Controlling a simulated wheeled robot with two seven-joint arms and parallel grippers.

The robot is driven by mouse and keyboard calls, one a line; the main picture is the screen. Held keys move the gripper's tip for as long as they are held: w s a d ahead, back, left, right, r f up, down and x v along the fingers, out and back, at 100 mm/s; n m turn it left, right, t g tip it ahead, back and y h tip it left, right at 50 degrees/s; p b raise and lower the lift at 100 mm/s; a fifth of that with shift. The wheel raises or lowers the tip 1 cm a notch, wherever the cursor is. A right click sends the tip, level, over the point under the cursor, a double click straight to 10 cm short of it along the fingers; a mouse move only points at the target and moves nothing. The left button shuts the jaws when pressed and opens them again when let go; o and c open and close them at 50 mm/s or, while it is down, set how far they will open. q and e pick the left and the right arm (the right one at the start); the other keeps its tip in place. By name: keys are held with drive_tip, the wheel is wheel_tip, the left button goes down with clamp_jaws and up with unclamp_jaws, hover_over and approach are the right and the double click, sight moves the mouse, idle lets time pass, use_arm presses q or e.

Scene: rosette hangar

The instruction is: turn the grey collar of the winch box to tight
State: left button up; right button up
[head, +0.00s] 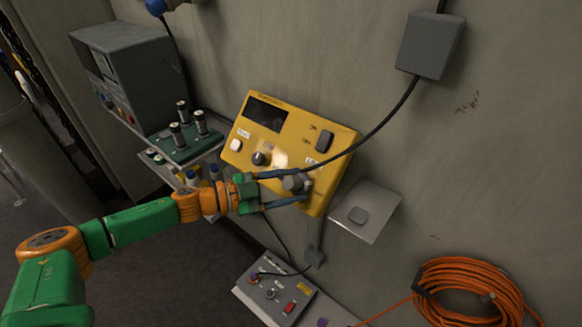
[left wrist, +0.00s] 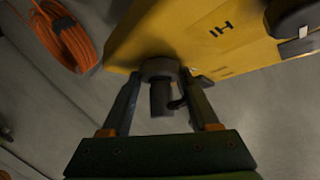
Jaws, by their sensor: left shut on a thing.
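The yellow winch box (head: 290,142) is fixed on the wall in the middle of the head view, tilted in the picture. The grey collar (head: 294,183) sits at its lower right part. My left gripper (head: 300,186) is shut on the collar, one finger on each side. In the left wrist view the collar (left wrist: 160,68) shows between the two fingertips of the gripper (left wrist: 160,85), against the yellow box (left wrist: 190,38). A dark plug-like end hangs below the collar there. The collar's marks cannot be read. My right gripper is not in view.
A black cable runs from a grey wall box (head: 429,45) down to the collar area. A small shelf (head: 375,222) is right of the box. A grey control box (head: 275,290) stands below. An orange cable coil (head: 465,290) hangs lower right. A green unit (head: 183,138) stands left.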

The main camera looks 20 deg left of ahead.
use_arm(q)
drive_tip(key=m+g+p, duration=0.1)
drive_tip(key=m+g, duration=0.1)
drive_tip(key=m, duration=0.1)
drive_tip(key=shift+w+r+g+p, duration=0.2)
drive_tip(key=shift+r+g+p, duration=0.1)
drive_tip(key=shift+p, duration=0.1)
drive_tip(key=shift+w+m+g+p, duration=0.1)
drive_tip(key=shift+m+g+p, duration=0.3)
drive_tip(key=shift+m+g, duration=1.4)
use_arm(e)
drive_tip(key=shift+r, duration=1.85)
use_arm(q)
drive_tip(key=shift+f+m+t, duration=0.1)
drive_tip(key=shift+m+t, duration=0.2)
drive_tip(key=shift+m, duration=0.3)
drive_tip(key=o, duration=1.4)
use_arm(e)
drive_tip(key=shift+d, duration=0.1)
